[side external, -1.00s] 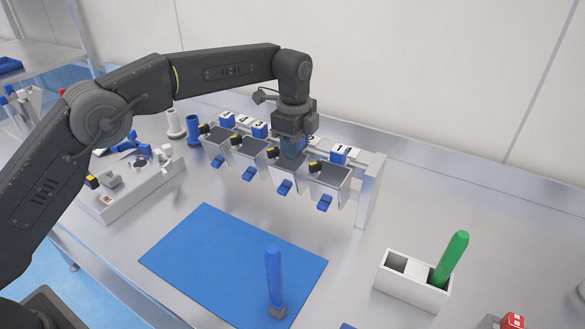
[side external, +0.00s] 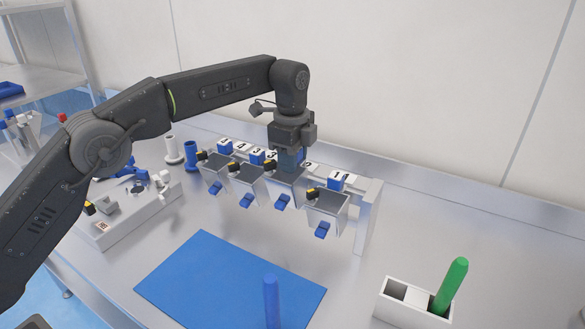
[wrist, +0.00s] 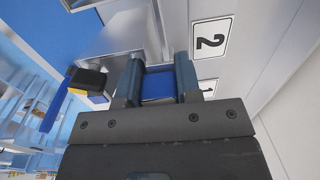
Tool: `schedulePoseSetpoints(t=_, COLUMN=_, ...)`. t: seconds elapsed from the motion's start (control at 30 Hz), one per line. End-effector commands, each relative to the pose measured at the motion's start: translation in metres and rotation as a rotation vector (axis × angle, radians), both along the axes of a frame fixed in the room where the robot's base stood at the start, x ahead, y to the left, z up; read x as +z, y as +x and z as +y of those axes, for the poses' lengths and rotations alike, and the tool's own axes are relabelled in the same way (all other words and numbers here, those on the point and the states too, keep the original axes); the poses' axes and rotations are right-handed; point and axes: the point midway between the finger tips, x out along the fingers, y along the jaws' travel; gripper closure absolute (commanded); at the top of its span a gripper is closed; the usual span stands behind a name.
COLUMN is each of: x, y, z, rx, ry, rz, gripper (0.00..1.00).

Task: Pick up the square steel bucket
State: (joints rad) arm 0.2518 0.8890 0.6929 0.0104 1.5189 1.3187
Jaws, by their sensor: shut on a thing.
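Several square steel buckets with blue tabs low on their fronts stand in a row along a numbered rack. My gripper (side external: 289,158) points down and is shut on the blue grip of the second steel bucket from the right (side external: 287,184). The fingertips are partly hidden in the side view.
Neighbouring buckets stand close at left (side external: 244,184) and right (side external: 328,203). A blue mat (side external: 225,275) lies in front with a blue stick (side external: 271,298) at its front edge. A white holder (side external: 412,310) with a green stick (side external: 452,285) is at the right.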

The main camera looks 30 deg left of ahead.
Motion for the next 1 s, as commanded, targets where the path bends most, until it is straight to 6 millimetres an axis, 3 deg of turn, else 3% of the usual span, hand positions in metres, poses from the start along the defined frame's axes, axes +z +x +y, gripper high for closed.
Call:
schedulePoseSetpoints(t=0.37, x=0.003, y=-0.03, z=0.0, rx=0.0, ry=-0.001, rz=0.0, gripper=1.0)
schedulePoseSetpoints(t=1.0, x=0.002, y=-0.154, z=0.0, rx=-0.001, ry=-0.001, rz=-0.002, gripper=1.0)
